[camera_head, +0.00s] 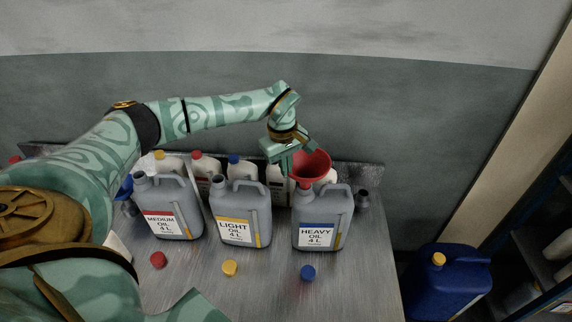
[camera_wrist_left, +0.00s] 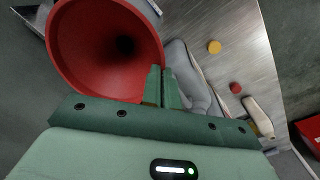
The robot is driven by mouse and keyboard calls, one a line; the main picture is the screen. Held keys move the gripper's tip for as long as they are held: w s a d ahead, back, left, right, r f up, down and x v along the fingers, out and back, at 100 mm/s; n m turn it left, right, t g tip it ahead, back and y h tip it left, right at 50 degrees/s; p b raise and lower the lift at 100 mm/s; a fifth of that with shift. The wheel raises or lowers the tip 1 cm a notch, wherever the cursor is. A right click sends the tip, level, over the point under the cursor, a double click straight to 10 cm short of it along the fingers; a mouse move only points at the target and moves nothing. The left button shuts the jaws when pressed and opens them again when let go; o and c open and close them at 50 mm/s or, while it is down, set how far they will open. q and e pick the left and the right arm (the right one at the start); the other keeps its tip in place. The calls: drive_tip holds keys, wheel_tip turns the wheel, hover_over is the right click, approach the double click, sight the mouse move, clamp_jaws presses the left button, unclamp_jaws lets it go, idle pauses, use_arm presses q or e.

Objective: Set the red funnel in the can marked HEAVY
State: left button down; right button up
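The grey can marked HEAVY (camera_head: 321,218), with a blue label band, stands upright at the right of the bench (camera_head: 265,290). The red funnel (camera_head: 313,165) is above the can's left shoulder, where its neck is. My left gripper (camera_head: 292,163) comes in from the left and is shut on the funnel's rim. In the left wrist view the fingers (camera_wrist_left: 162,88) meet at the right side of the wide red bowl (camera_wrist_left: 85,60). The funnel's lower end overlaps the can's neck; I cannot tell whether it is inside. My right gripper is not in view.
Grey cans marked LIGHT (camera_head: 240,213) and MEDIUM (camera_head: 168,208) stand left of it. Several white bottles stand behind. Red (camera_head: 158,260), yellow (camera_head: 230,268) and blue (camera_head: 308,272) caps lie in front. A blue canister (camera_head: 447,283) is at the lower right.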

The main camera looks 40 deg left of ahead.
use_arm(q)
drive_tip(key=shift+f, duration=0.15)
drive_tip(key=shift+f+b, duration=0.3)
drive_tip(key=shift+f, duration=0.45)
drive_tip(key=c, duration=1.6)
unclamp_jaws()
drive_tip(key=shift+r, duration=0.15)
wheel_tip(320, 180, up, 16)
drive_tip(key=s, duration=0.1)
drive_tip(key=shift+a, duration=0.25)
drive_tip(key=shift+s, duration=0.1)
